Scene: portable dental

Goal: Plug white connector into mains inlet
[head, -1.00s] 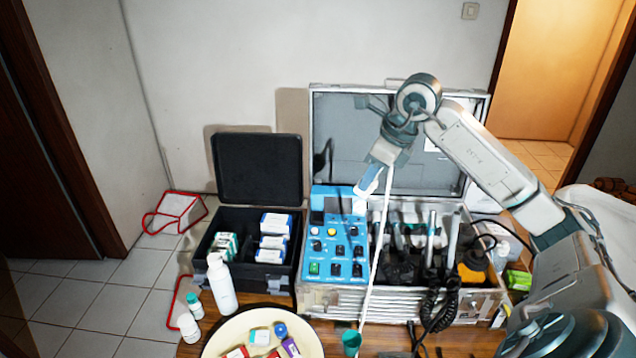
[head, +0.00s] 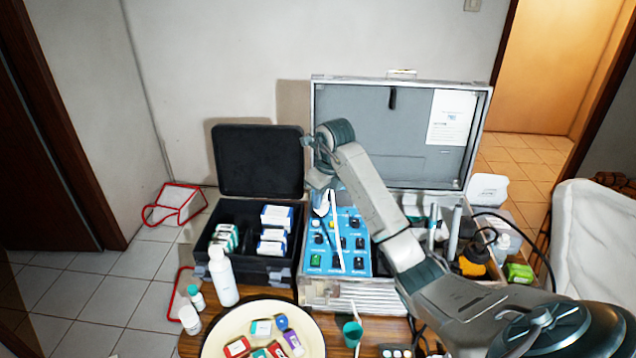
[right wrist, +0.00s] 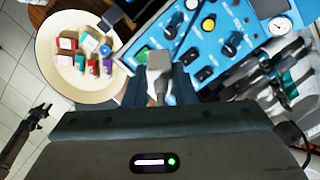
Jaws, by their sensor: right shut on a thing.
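My right gripper (head: 322,202) reaches in from the right over the blue control panel (head: 338,240) in the open metal case. It is shut on the white connector (right wrist: 158,68), which sits between its dark fingers in the right wrist view. The connector is small and partly covered in the head view. Its white cord (head: 336,232) hangs across the panel. In the right wrist view the connector's tip is near the panel's left edge, and I cannot tell if it touches anything. I cannot make out the mains inlet in either view. My left gripper is not seen in the head view.
A black open box (head: 253,250) with cartons stands left of the metal case. A white bottle (head: 222,278) stands in front of it. A cream round tray (head: 222,340) holds small boxes at the front. Handpieces (head: 455,230) stand right of the panel.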

